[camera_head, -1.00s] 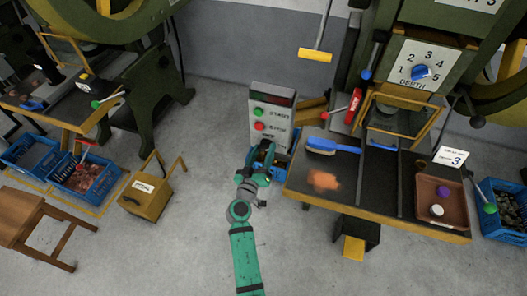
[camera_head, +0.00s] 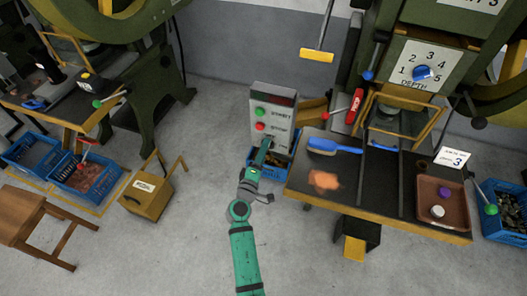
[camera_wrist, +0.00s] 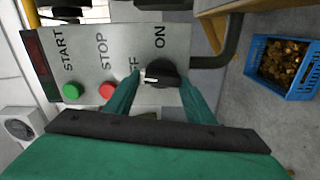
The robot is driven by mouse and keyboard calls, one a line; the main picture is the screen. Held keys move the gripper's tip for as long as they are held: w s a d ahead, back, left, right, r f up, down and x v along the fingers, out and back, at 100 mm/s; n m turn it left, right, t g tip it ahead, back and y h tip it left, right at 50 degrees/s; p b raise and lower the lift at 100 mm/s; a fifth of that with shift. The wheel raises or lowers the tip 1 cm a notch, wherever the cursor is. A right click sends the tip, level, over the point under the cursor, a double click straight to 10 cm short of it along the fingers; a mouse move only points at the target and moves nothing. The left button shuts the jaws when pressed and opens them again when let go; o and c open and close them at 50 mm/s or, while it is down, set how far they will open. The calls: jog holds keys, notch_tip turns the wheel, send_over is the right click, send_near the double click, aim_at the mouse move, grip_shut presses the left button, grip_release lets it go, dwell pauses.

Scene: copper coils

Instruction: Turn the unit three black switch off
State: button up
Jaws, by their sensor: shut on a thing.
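The grey control box (camera_head: 272,112) stands upright left of the unit 3 press table, with a green and a red button on its face. In the wrist view the black rotary switch (camera_wrist: 166,72) sits on this panel (camera_wrist: 120,45). A white mark shows on the switch's left side, facing the partly hidden label ending in "FF"; "ON" is above the switch. My gripper (camera_wrist: 158,88) has its two green fingers on either side of the switch and is shut on it. In the head view my gripper (camera_head: 263,150) is at the lower box face and hides the switch.
The green button (camera_wrist: 71,91) and red button (camera_wrist: 107,91) are close to the left finger. A blue crate of copper-coloured pieces (camera_wrist: 285,68) stands at right in the wrist view. The press table (camera_head: 340,200) is right of my arm; open floor lies left.

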jog(key=shift+f+n, duration=0.1)
jog(key=shift+n, duration=0.6)
jog(key=o, duration=1)
jog(key=shift+o, duration=0.2)
jog(key=v, duration=1.1)
